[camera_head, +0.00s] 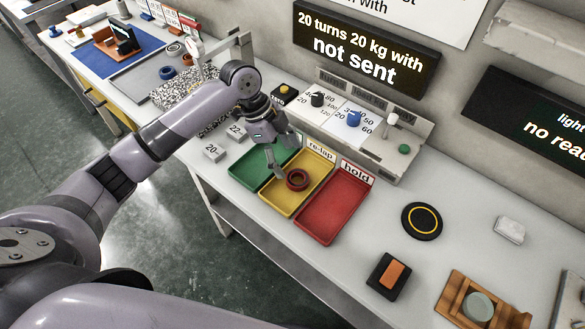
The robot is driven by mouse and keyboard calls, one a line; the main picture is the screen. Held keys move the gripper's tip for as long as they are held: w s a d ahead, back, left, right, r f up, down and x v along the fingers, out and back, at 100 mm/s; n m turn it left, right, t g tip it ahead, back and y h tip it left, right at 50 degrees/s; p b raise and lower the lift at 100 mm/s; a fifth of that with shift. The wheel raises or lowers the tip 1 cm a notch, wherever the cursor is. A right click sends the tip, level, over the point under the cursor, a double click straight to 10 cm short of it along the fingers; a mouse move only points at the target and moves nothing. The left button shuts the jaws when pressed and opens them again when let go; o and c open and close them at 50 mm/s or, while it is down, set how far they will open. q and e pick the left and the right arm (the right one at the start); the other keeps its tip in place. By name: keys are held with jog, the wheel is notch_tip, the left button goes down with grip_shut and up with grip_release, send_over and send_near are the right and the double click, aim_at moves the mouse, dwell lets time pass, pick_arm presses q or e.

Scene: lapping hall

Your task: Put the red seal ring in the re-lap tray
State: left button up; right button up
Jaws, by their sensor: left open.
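The red seal ring (297,180), dark red, lies flat in the yellow tray (279,202), whose back label reads "re-lap". My left gripper (287,160) is open, just behind and left of the ring, over the yellow tray and its edge with the green tray. The ring is not between its fingers; whether a fingertip touches the ring I cannot tell. My right gripper is not in view.
The green tray (244,176) is left of the yellow one, the red "hold" tray (329,215) right of it. A control panel (373,127) with knobs stands behind. A black disc (422,220) and an orange-topped block (388,276) lie to the right.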

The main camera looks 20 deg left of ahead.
pick_arm(q)
jog(key=v, duration=0.5)
